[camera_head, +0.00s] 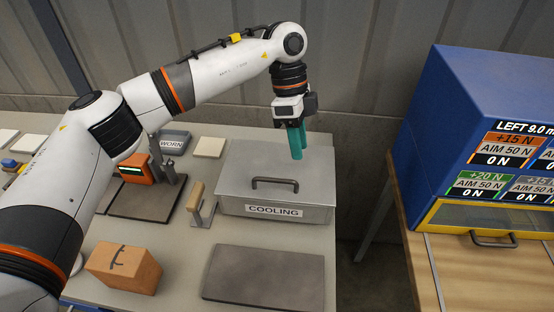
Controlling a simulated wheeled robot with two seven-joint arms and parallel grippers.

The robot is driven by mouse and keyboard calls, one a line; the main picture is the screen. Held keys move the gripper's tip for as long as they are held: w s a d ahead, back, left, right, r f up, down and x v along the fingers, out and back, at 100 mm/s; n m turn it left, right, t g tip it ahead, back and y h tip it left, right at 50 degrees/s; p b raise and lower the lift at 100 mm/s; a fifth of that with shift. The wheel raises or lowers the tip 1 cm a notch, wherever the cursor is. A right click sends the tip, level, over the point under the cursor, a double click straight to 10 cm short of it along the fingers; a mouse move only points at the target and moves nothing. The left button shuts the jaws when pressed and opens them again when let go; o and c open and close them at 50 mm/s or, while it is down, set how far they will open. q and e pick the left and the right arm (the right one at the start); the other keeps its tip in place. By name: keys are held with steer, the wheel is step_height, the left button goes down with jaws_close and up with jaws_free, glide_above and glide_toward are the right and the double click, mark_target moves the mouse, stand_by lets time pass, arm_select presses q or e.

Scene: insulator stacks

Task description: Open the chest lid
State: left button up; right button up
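The grey metal chest (300,208) labelled "COOLING" stands on the table right of centre. Its flat lid (240,183) is down, with a dark bar handle (275,182) near its front side. My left gripper (298,156) points down with its teal fingers over the rear part of the lid, behind the handle and a little to its right. The fingers overlap in this view, so I cannot tell their gap, or whether the tips touch the lid. No object shows in them. My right gripper is not in view.
A wooden-topped stand (201,203) is just left of the chest. A cardboard box (124,268) and a dark flat mat (265,277) lie in front. An orange device (136,169) and a "WORN" tray (172,141) are left. A blue cabinet (440,120) stands right, across a gap.

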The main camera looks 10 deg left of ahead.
mark_target(275, 179)
arm_select(q)
steer(key=w+a+r+n+y, duration=0.2)
steer(key=a, duration=0.3)
steer(key=shift+t, duration=0.3)
steer(key=f+p, duration=0.1)
steer(key=f, duration=0.2)
steer(key=s+f+p, duration=0.1)
steer(key=f, duration=0.2)
steer(key=s+f+p, duration=0.1)
steer(key=f, duration=0.2)
steer(key=shift+s+d+f+p, duration=0.2)
steer(key=shift+f+p, duration=0.15)
steer(key=shift+f, duration=0.7)
jaws_close()
